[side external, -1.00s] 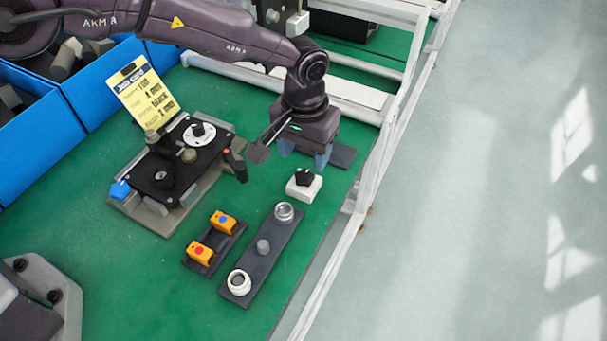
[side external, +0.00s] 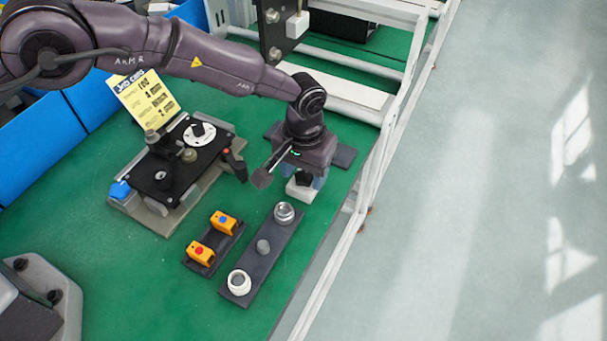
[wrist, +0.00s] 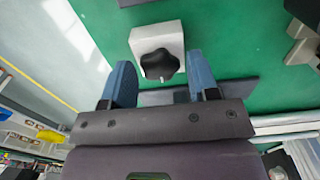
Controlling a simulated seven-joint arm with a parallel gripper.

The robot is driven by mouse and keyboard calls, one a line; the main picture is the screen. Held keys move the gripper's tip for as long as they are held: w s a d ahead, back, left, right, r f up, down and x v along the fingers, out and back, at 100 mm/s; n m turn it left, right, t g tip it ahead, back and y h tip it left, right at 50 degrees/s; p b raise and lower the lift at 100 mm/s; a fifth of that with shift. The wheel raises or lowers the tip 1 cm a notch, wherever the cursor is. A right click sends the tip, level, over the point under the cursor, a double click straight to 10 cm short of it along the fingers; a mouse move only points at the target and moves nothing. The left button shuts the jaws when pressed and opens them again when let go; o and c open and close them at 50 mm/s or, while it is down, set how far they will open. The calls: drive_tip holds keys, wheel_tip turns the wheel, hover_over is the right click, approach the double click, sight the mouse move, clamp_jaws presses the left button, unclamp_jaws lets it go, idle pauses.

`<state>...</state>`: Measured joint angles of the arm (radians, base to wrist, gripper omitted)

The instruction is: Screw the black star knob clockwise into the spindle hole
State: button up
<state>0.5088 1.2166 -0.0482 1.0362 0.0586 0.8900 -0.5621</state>
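The black star knob (wrist: 160,65) sits on a white block (wrist: 147,37), between my gripper's blue fingertips in the wrist view. In the side external view the white block (side external: 301,193) stands on the green table, with the knob mostly hidden behind the fingers. My gripper (side external: 305,179) points down over the block; its fingers stand open on either side of the knob, with a gap visible on the right side. The fixture's black plate (side external: 179,168) is to the left and carries a dark round hub (side external: 163,179); I cannot tell whether this is the spindle hole.
A dark rack with rings (side external: 262,262) and a holder with orange blocks (side external: 202,252) lie nearer the camera. A white rail (side external: 352,220) borders the right side.

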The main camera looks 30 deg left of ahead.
sight(304, 175)
drive_tip(key=c, duration=0.8)
drive_tip(key=shift+r, duration=0.15)
drive_tip(key=shift+r, duration=2.1)
